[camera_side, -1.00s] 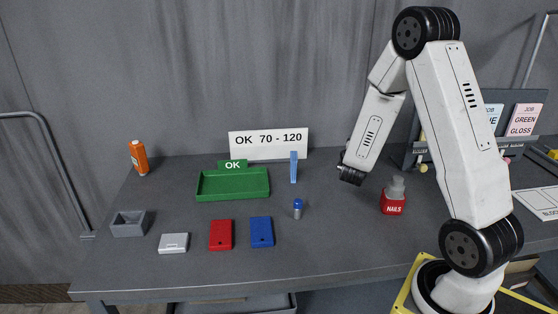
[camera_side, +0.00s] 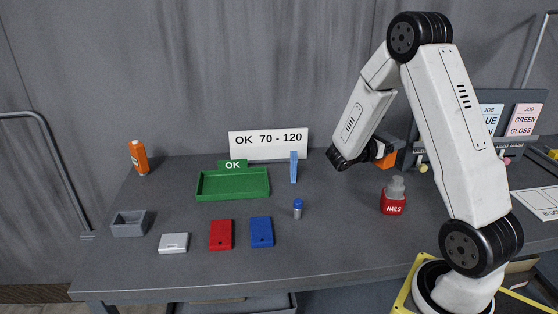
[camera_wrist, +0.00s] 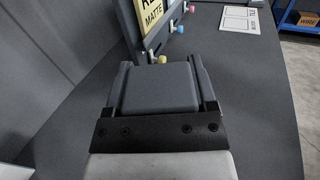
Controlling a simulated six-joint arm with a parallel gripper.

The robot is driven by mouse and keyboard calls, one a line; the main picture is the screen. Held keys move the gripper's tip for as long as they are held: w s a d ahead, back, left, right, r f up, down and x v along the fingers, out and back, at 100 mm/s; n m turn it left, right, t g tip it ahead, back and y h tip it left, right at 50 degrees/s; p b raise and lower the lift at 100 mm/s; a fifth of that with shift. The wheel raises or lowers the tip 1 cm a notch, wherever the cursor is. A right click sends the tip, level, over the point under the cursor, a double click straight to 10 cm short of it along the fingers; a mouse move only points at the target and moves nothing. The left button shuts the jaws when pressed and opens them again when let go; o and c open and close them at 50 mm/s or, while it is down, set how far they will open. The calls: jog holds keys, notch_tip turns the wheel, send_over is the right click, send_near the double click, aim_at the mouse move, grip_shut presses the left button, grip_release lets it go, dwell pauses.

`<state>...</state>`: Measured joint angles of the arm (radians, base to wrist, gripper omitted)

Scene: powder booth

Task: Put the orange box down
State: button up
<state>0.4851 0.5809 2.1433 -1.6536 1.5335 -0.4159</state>
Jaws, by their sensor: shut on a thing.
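The orange box (camera_side: 386,160) shows in the side view, behind and to the right of my wrist. My gripper (camera_side: 388,150) is shut on it, partly hidden behind my own arm. I cannot tell whether the box touches the table. In the wrist view my gripper (camera_wrist: 160,85) shows from behind as a dark grey body, and no orange is visible there.
A red NAILS pot (camera_side: 393,198) stands in front of the gripper. The job board (camera_side: 470,125) is just right of the box. Left are a blue-capped vial (camera_side: 298,209), a green OK tray (camera_side: 233,196) and several small boxes. The table's middle (camera_side: 335,215) is clear.

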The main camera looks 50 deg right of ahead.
jog(key=shift+w, duration=0.1)
jog(key=w+d+f, duration=0.9)
jog(key=shift+w+f, duration=0.15)
jog(key=shift+w, duration=0.25)
jog(key=shift+d+f, duration=0.1)
dwell(0.3)
jog(key=shift+w+d+f, duration=0.1)
jog(key=shift+f, duration=0.8)
jog(key=shift+w+d+f, duration=0.1)
jog(key=shift+f, duration=0.75)
jog(key=shift+a+f, duration=0.1)
jog(key=shift+f, duration=0.05)
